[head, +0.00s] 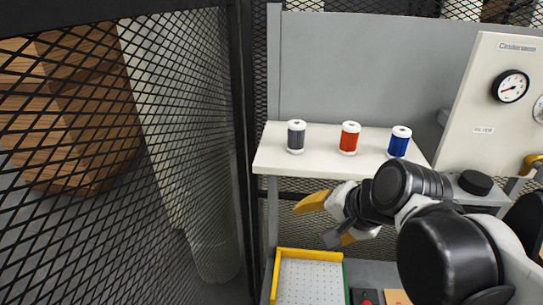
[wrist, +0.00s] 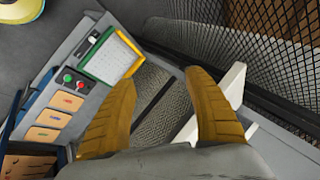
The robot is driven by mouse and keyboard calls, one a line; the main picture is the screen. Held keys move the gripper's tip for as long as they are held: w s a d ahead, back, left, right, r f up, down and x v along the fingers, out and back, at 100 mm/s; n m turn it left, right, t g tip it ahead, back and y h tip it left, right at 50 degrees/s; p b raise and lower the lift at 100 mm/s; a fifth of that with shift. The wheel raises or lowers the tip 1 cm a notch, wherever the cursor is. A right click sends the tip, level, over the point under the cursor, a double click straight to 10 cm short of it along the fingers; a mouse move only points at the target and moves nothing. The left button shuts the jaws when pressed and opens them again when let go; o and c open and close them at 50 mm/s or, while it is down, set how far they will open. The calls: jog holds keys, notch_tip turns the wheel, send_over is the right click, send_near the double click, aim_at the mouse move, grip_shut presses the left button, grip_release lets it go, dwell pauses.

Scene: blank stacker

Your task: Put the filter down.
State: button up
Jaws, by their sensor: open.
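Three filter-like cartridges with white end caps stand upright on a white shelf (head: 310,163) in the head view: a grey one (head: 296,136), a red one (head: 350,138) and a blue one (head: 398,141). I cannot tell which is the task's filter. My gripper (head: 324,222) is below and in front of the shelf, apart from the cartridges. In the wrist view its two yellow fingers (wrist: 158,80) are spread with nothing between them. No cartridge shows in the wrist view.
A perforated white tray (head: 311,251) with a yellow and green rim lies below the shelf. Beside it in the wrist view is a button panel (wrist: 75,80). Black mesh fencing (head: 190,130) closes off the left. A cabinet with a gauge (head: 511,86) stands at the right.

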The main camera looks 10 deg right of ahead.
jog(key=s+d+f+n+h, duration=0.1)
jog(key=s+f+n, duration=0.3)
jog(key=n, duration=0.5)
jog(key=shift+s+d+h, duration=0.4)
jog(key=shift+s+h, duration=0.05)
jog(key=shift+h, duration=0.35)
